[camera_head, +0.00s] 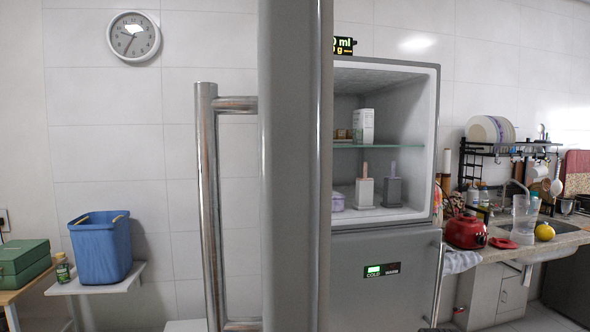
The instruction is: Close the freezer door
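The freezer door (292,170) stands wide open and shows nearly edge-on as a tall grey panel close to me. Its long silver bar handle (209,200) sticks out on the left side of the door. The open freezer compartment (385,84) shows to the right of the door. It holds a white carton (363,126) on a glass shelf and several small items below, including a purple one (337,201). The door hides the left part of the compartment. My gripper is not in view.
The lower fridge door (400,275), with a lit display, is shut. A counter with a red appliance (466,231), a sink and a dish rack (505,150) stands right. A blue bin (100,248) sits on a white shelf at left. Bare wall lies behind the handle.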

